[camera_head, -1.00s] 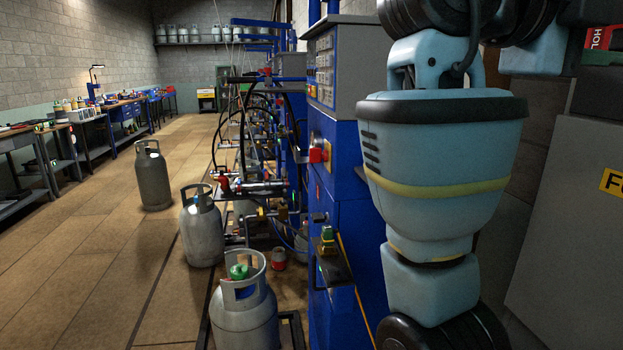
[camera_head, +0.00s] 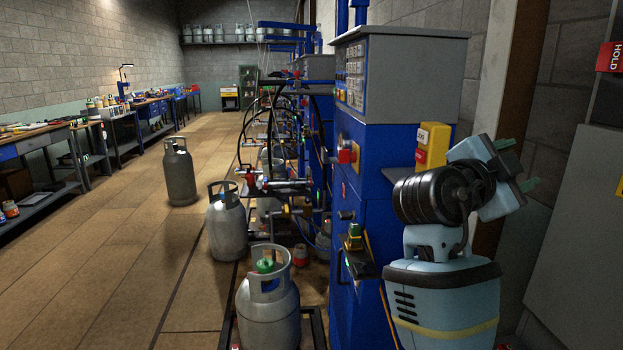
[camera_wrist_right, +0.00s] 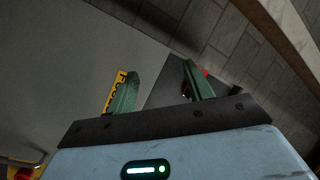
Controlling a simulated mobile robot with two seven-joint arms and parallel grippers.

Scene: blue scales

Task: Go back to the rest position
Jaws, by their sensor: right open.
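My right gripper (camera_head: 517,164) is at the right of the head view, on top of my light blue arm, with its green fingers pointing right. In the right wrist view its two green fingers (camera_wrist_right: 160,88) stand well apart with nothing between them. It is open and empty, facing a grey panel (camera_wrist_right: 70,50) and the brick wall. My left gripper does not show in the head view.
A blue cabinet (camera_head: 385,165) with a grey control box stands left of my right arm. Several gas cylinders, one nearest at the front (camera_head: 268,312), stand beside the scales. Workbenches (camera_head: 45,145) line the left wall.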

